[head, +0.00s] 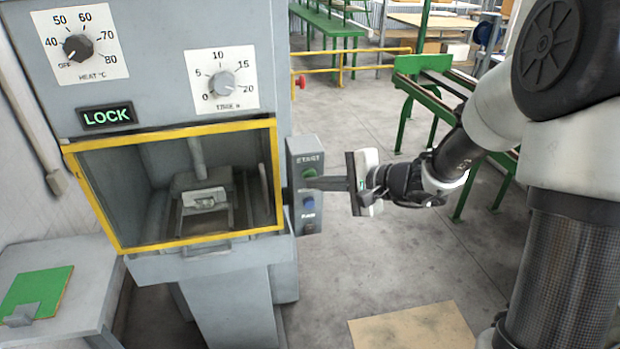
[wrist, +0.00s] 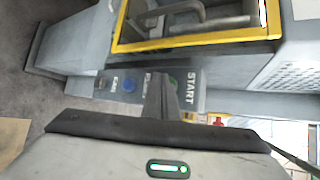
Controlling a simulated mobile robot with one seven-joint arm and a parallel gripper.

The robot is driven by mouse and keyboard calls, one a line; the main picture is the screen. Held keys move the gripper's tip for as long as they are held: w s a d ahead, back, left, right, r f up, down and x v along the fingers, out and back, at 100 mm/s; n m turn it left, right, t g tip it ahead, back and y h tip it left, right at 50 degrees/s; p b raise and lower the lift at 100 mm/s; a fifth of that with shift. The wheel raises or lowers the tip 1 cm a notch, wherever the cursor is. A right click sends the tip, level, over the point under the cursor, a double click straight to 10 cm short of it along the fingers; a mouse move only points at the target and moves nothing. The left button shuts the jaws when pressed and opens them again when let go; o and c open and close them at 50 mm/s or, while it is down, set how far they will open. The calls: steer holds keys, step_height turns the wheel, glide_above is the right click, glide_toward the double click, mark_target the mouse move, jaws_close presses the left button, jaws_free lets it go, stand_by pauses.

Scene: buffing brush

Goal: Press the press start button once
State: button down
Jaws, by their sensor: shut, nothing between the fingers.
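The grey button box (head: 305,150) is on the right side of the press (head: 150,100), with a START label at its top. The green start button (head: 309,173) sits under that label. Below it are a blue button (head: 308,202) and a lower dark button. My gripper (head: 312,183) is shut and empty, its fingertips at the box face close to the green button. In the wrist view the shut fingers (wrist: 158,92) partly cover the green button (wrist: 173,83); the blue button (wrist: 130,85) shows beside them. I cannot tell whether the fingertips touch the green button.
The press has a yellow-framed window (head: 180,236), a lit LOCK sign (head: 107,116), a HEAT dial (head: 77,47) and a second dial (head: 221,82). A side table (head: 80,290) holds a green pad (head: 36,292). Green benches stand behind; the floor below the gripper is mostly clear.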

steer(key=shift+s+d, duration=0.15)
steer(key=shift+s, duration=0.35)
steer(key=shift+s+d+b, duration=0.25)
steer(key=shift+s+b, duration=0.1)
steer(key=shift+s, duration=0.45)
steer(key=shift+s+d+b, duration=0.2)
steer(key=shift+s+b, duration=0.15)
steer(key=shift+s, duration=0.45)
steer(key=shift+s+d+b, duration=0.25)
steer(key=shift+s+b, duration=0.1)
steer(key=shift+s, duration=0.45)
